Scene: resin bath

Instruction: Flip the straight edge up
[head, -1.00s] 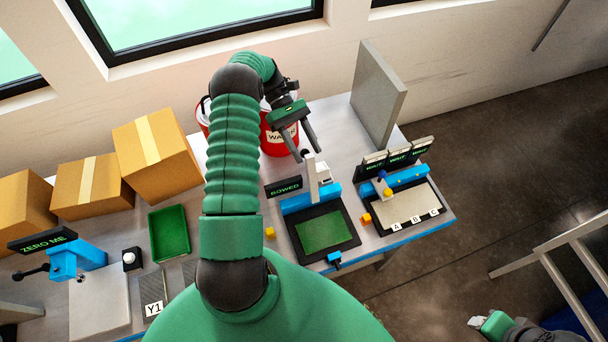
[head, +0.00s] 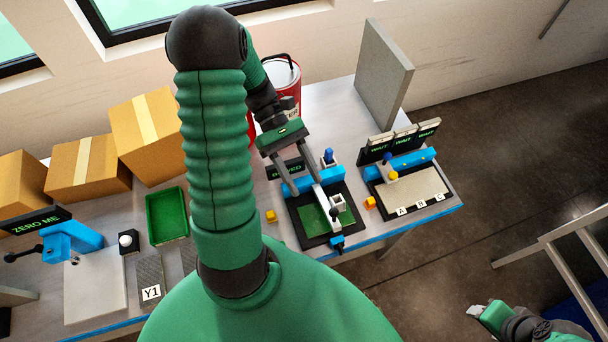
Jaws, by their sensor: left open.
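The straight edge (head: 321,203) is a pale grey bar with a small square white block on it. It lies lowered across the green plate (head: 343,217) in its black frame, running from the blue hinge bar (head: 334,178) toward the frame's front side. My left gripper (head: 306,189) is open and empty, with its fingers over the hinge side of the frame, left of and close to the bar. I cannot tell whether a finger touches the bar. My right gripper (head: 480,313) is far off at the bottom right, its jaws too unclear to read.
A second station with a pale plate (head: 413,190) and "WAIT" signs stands to the right. Red cans, a tall grey panel (head: 382,80) and cardboard boxes (head: 145,120) stand behind; a green tray (head: 167,215) lies left.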

